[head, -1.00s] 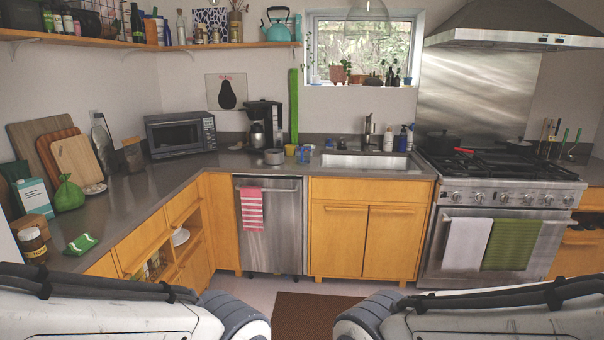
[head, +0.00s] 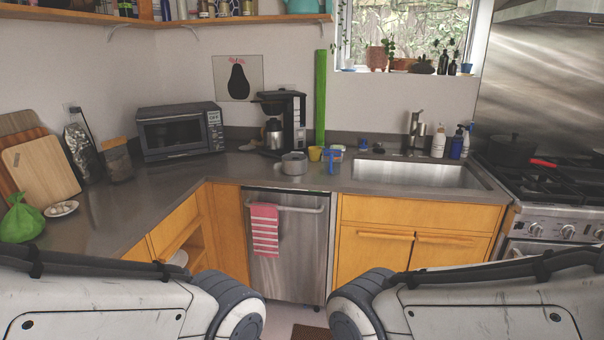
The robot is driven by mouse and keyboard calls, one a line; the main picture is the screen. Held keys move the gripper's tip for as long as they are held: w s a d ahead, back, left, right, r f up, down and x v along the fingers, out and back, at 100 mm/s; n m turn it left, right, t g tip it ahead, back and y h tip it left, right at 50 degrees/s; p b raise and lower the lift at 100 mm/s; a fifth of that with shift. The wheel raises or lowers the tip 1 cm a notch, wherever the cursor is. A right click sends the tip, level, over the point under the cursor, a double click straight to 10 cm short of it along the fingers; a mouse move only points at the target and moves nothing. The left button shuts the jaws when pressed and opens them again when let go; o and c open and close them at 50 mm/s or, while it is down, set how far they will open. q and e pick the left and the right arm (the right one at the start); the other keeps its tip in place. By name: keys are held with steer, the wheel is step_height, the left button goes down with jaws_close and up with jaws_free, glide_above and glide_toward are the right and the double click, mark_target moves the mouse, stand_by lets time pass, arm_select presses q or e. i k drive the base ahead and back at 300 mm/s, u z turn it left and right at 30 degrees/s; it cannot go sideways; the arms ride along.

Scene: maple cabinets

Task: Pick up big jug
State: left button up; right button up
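No thing in the head view is plainly the big jug. A small clear and blue jug-like vessel (head: 332,158) stands on the counter left of the sink. A grey round vessel (head: 294,163) and a small yellow cup (head: 315,153) stand just left of it. A steel carafe (head: 274,134) sits in the black coffee maker (head: 288,118) behind them. I cannot tell which of these is the big jug. Only links of my two arms show at the bottom; both grippers are out of view.
The grey counter (head: 165,195) has free room in front of the microwave (head: 180,132). The sink (head: 415,175) is right of the vessels, with the stove (head: 555,195) beyond. A dishwasher (head: 290,245) with a striped towel (head: 264,230) is below. A green bag (head: 22,218) stands at left.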

mark_target(332, 154)
steer(key=z, duration=0.05)
steer(key=i, duration=2)
steer(key=z, duration=0.2)
steer(key=i, duration=1.15)
steer(key=z, duration=0.1)
